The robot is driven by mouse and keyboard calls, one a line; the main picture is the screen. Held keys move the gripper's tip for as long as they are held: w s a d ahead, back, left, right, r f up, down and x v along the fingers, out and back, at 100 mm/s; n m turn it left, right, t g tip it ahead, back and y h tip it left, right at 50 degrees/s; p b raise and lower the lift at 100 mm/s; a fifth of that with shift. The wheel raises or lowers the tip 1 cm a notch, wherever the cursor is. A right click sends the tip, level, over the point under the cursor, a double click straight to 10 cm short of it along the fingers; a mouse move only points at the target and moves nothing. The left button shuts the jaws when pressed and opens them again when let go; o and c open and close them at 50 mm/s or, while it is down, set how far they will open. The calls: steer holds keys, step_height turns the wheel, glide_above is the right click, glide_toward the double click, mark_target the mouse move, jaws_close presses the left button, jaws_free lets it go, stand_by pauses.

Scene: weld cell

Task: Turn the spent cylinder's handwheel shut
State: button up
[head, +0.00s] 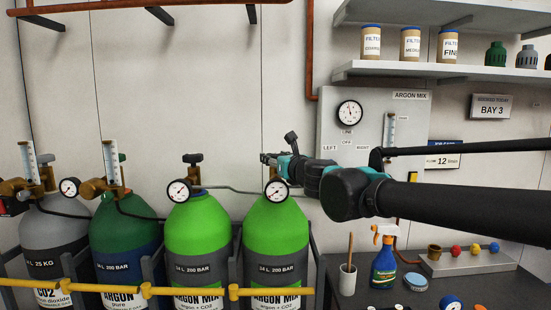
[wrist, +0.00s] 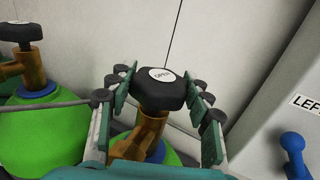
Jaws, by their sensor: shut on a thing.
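Two bright green ARGON MIX cylinders stand side by side in the head view, a left one (head: 198,228) and a right one (head: 275,228). My gripper (head: 278,160) is at the top of the right one. In the wrist view, the black handwheel (wrist: 160,88) has a white cap reading OPEN and sits on a brass valve. The fingers of my gripper (wrist: 163,100) are on either side of it, closed on its rim. The left cylinder's black handwheel (head: 193,158) is free. Each has a round gauge, left (head: 179,192) and right (head: 277,190); the needles are too small to read.
A grey CO2 cylinder (head: 50,235) and a dark green argon cylinder (head: 122,228) stand further left. A yellow rail (head: 190,292) runs in front. A wall panel (head: 365,110) with a gauge is at right, its blue lever (wrist: 292,142) near my gripper. A bench holds a spray bottle (head: 384,262).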

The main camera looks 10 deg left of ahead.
steer(key=o, duration=1.2)
steer(key=v, duration=1.2)
steer(key=shift+c, duration=0.2)
